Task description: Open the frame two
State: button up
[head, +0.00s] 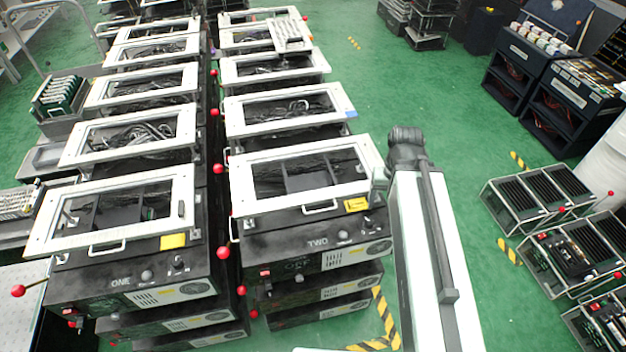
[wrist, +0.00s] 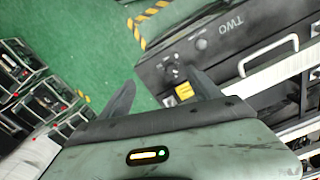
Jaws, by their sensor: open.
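Frame two is a white rectangular frame (head: 243,190) lying flat over the black box marked TWO (head: 290,250). A small white handle (head: 320,209) sits at its front edge. In the wrist view, the TWO box (wrist: 215,45) shows at upper right, with the handle (wrist: 268,55) and part of the white frame (wrist: 270,84). A lever with a red ball (head: 223,252) is at the box's left side. My gripper (wrist: 163,76) is open and empty, its fingers spread. In the head view my arm stands at the frame's right edge; the fingertips are mostly hidden there.
A similar white frame (head: 50,215) lies on the box marked ONE (head: 130,285) at left. More framed boxes stand in two rows behind. Black racks (head: 535,195) stand at right. Green floor (head: 430,100) is free between, with yellow-black tape marks (head: 385,320) near the box.

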aim_at(318, 188)
jog(key=u, duration=1.5)
jog(key=k, duration=1.35)
jog(key=u, duration=0.35)
jog(key=i, duration=1.05)
jog(key=u, duration=0.1)
